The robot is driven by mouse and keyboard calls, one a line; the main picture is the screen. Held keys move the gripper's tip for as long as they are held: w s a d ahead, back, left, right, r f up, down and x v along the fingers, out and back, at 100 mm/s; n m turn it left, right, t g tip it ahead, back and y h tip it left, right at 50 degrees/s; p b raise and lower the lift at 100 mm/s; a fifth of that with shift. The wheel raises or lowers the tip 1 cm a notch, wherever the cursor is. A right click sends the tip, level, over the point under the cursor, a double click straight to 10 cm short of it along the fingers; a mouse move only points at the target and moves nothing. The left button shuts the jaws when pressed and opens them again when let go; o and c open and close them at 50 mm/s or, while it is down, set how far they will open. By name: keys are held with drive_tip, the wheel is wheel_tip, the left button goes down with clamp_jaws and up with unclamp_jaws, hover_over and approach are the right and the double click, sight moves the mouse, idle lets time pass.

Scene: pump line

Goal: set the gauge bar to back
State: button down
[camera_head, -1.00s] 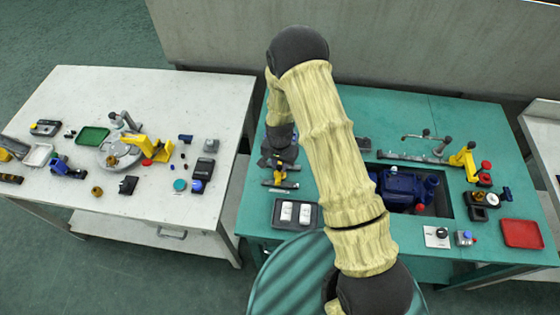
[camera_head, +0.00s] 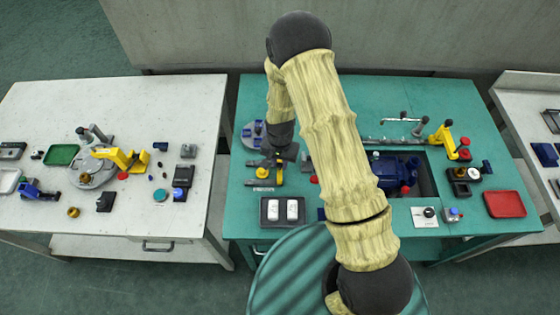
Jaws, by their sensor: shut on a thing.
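My gripper (camera_head: 275,160) is at the left part of the teal table, below the dark wrist. Its jaws are small and partly hidden by the wrist. It is shut on a small yellow-and-dark piece (camera_head: 263,173), close above or on the table top; I cannot tell which. This piece may be the gauge bar, but no label or front and back mark is readable. A grey round plate with blue parts (camera_head: 252,135) lies just left of and behind my gripper.
A dark tray with two white blocks (camera_head: 282,211) lies in front of my gripper. A blue pump (camera_head: 398,172) sits in the recess to the right, beyond my arm. A red tray (camera_head: 504,204) lies at the right. The white table (camera_head: 130,212) holds several parts.

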sight(281, 163)
drive_tip(key=c, duration=1.3)
unclamp_jaws()
drive_tip(key=shift+d, duration=0.35)
drive_tip(key=shift+o, duration=0.2)
drive_tip(key=shift+a, duration=0.15)
drive_tip(key=shift+r, duration=0.1)
wheel_tip(281, 163, up, 17)
drive_tip(key=b, duration=0.2)
drive_tip(key=shift+r+b, duration=0.15)
drive_tip(key=shift+b, duration=0.2)
